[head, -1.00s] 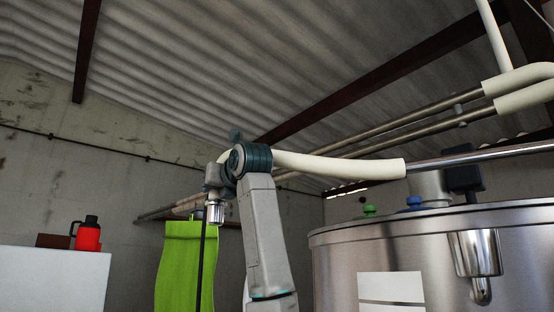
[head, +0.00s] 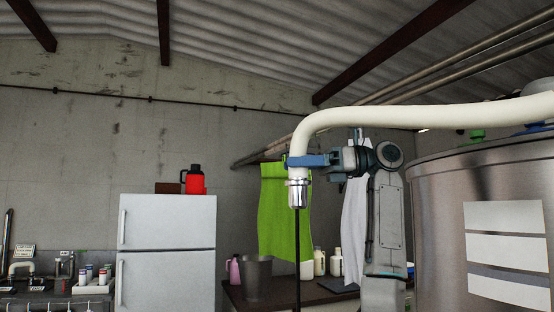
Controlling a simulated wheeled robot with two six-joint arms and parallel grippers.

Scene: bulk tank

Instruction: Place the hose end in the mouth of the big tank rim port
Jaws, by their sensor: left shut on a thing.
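The white hose (head: 430,114) runs in from the right edge and bends down on its left. Its shiny metal hose end (head: 297,190) points straight down. My left gripper (head: 303,161) is shut on the hose just above that metal end and holds it in the air. The big steel tank (head: 432,215) stands at the right, partly cut off by the frame. The hose end is well to the left of the tank, apart from it. The rim port is not in view. My right gripper is not in view.
A white fridge (head: 166,240) with a red flask (head: 194,181) on top stands at the left. A dark table (head: 240,302) bears a grey bucket (head: 256,278) and bottles. A green cloth (head: 284,225) hangs behind the hose end. Pipes run above the tank.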

